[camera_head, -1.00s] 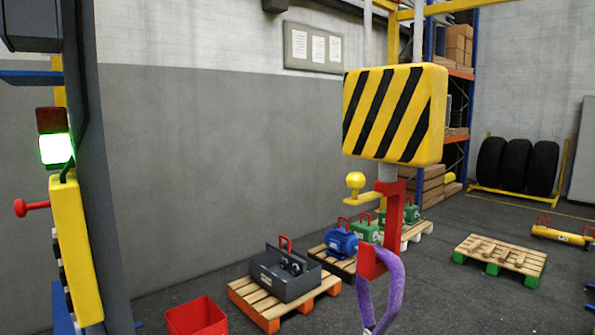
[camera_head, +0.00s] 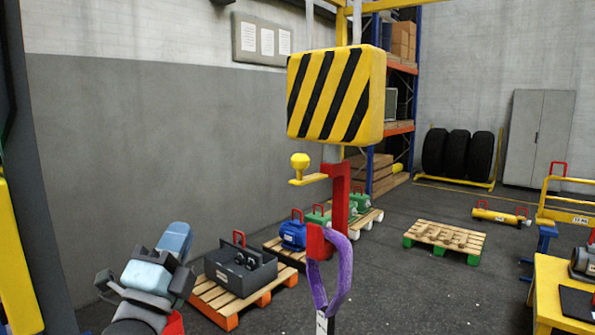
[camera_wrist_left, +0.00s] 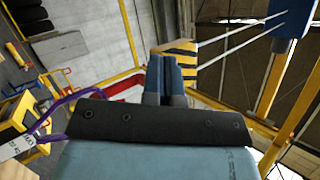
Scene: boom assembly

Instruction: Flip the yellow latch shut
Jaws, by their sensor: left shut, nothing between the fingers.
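The yellow latch (camera_head: 307,180) sticks out to the left from the red hook (camera_head: 338,200), with a round yellow knob (camera_head: 300,160) at its free end. It stands away from the hook's tip, so the hook's mouth is open. A purple sling (camera_head: 340,275) hangs on the hook's lower part. My left gripper (camera_head: 178,234) is at the lower left of the head view, well apart from the latch and lower in the picture. In the left wrist view its fingers (camera_wrist_left: 165,76) are together and empty. The latch cannot be made out there. My right gripper is in neither view.
The striped yellow-black hook block (camera_head: 336,95) hangs above the hook. It also shows behind the fingers in the left wrist view (camera_wrist_left: 181,62). Below stand a grey toolbox (camera_head: 240,275) and a blue motor (camera_head: 293,235) on pallets. The space between gripper and latch looks clear.

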